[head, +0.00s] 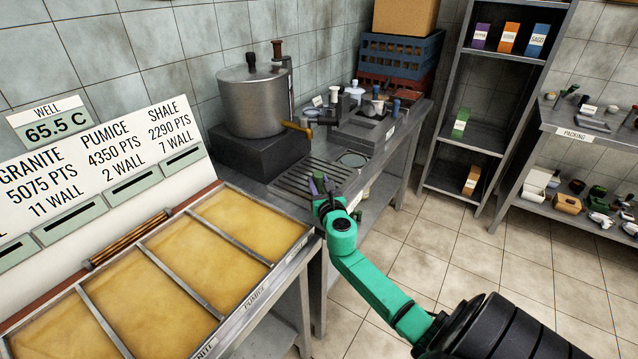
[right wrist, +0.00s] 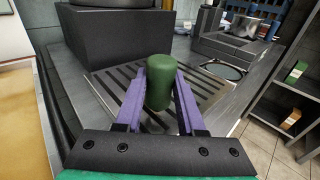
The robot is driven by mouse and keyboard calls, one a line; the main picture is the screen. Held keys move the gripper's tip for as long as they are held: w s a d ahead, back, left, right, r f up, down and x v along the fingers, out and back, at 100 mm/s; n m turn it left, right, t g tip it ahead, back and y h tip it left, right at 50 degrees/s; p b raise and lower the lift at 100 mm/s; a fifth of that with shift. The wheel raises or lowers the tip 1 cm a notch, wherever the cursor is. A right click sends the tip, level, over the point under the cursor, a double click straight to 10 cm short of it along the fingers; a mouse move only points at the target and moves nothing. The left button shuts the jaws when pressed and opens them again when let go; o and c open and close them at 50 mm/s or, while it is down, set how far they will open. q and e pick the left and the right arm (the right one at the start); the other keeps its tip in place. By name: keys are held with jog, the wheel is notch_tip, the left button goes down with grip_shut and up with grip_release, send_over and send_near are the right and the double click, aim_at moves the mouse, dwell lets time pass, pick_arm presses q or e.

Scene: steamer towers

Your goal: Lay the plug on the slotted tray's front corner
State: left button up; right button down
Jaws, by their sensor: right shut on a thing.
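The plug is a green cylinder with a rounded top (right wrist: 159,78), seen in the right wrist view between the purple fingers of my right gripper (right wrist: 158,92). The gripper is shut on it. The slotted tray (right wrist: 102,82) is a grey slatted plate below and behind the plug. In the head view the slotted tray (head: 292,185) lies on the counter, and my right gripper (head: 320,186) is over its right part. The plug is mostly hidden there. I cannot tell whether its underside touches the tray. My left gripper does not show.
A steel pot (head: 254,100) stands on a black block (head: 262,150) behind the tray. A round plate (head: 352,159) lies right of the tray. Tan-filled wells (head: 235,222) are at the near left. A shelf rack (head: 470,130) stands at the right beyond open floor.

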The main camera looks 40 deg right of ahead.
jog(key=shift+f+b, duration=0.45)
dwell(0.4)
jog(key=shift+c, duration=2.2)
grip_release()
jog(key=v, duration=1.4)
jog(key=shift+s, duration=0.3)
jog(key=shift+a, duration=0.1)
